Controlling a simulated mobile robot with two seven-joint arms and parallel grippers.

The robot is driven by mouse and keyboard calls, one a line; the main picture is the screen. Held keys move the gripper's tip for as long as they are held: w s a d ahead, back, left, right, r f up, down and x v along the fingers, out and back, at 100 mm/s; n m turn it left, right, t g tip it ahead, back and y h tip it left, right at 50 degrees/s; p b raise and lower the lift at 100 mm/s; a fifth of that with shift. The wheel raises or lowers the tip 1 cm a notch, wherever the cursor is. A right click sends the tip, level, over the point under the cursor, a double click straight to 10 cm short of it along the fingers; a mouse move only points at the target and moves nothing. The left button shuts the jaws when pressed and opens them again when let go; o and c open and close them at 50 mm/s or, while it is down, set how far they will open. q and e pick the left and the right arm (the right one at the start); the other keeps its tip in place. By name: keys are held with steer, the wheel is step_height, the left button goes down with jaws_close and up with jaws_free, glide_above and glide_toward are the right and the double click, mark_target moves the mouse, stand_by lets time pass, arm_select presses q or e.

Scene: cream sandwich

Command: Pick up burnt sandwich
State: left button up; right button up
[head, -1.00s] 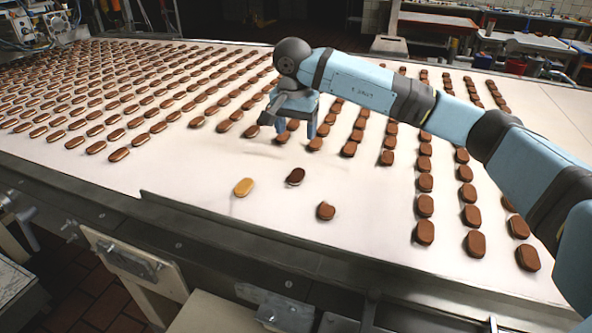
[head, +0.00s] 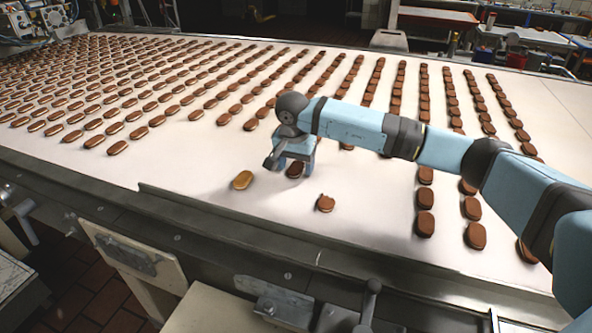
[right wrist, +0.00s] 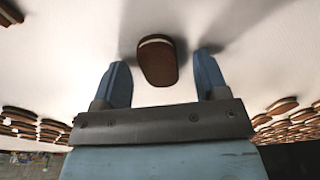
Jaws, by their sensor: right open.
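My left gripper is not in view.
Rows of brown sandwiches fill the belt (head: 190,205) behind and at the right. A metal rail runs along the front edge.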

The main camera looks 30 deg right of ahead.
steer(key=c, duration=1)
steer(key=shift+r, duration=0.1)
